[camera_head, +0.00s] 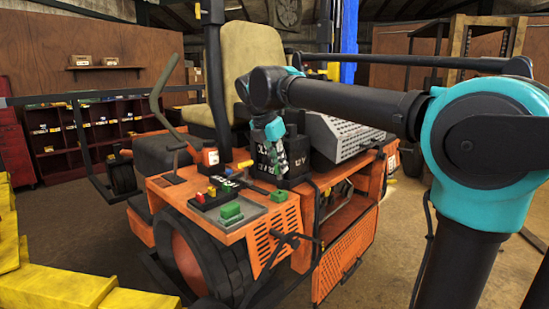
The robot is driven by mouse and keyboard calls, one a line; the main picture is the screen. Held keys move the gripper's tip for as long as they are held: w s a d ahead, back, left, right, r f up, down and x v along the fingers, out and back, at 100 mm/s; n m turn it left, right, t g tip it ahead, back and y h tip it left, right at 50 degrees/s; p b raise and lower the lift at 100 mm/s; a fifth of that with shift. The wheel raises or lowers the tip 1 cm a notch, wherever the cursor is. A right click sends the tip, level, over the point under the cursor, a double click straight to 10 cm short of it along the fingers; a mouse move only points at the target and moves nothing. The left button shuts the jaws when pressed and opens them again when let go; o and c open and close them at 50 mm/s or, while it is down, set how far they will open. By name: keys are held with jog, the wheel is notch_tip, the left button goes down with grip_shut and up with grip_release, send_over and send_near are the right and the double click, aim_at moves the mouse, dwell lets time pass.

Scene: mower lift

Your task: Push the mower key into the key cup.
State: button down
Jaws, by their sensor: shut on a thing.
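My gripper (279,168) points down beside a dark box with white lettering (296,172), behind the mower's control panel. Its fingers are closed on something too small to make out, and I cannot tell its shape. I cannot pick out the mower key by itself in this view. I cannot pick out the key cup for certain either. The orange mower (270,240) stands in the middle, with a panel (205,215) of levers and coloured switches at its front.
A green block (231,212) and another green part (279,195) sit on the panel. A black post (217,90) and a tan seat (252,60) rise behind. A grey vented box (338,138) is to the right. Yellow barriers (60,285) stand at lower left.

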aim_at(278, 175)
jog(key=shift+w+a+f, duration=0.1)
jog(key=shift+w+f, duration=0.15)
jog(key=shift+f, duration=0.85)
jog(key=shift+w+a+f, duration=0.1)
jog(key=shift+w+f, duration=0.15)
jog(key=shift+f, duration=0.85)
jog(key=shift+d+f, duration=0.1)
jog(key=shift+f, duration=1.1)
jog(key=c, duration=1.5)
grip_release()
jog(key=shift+o, duration=0.2)
jog(key=v, duration=1.2)
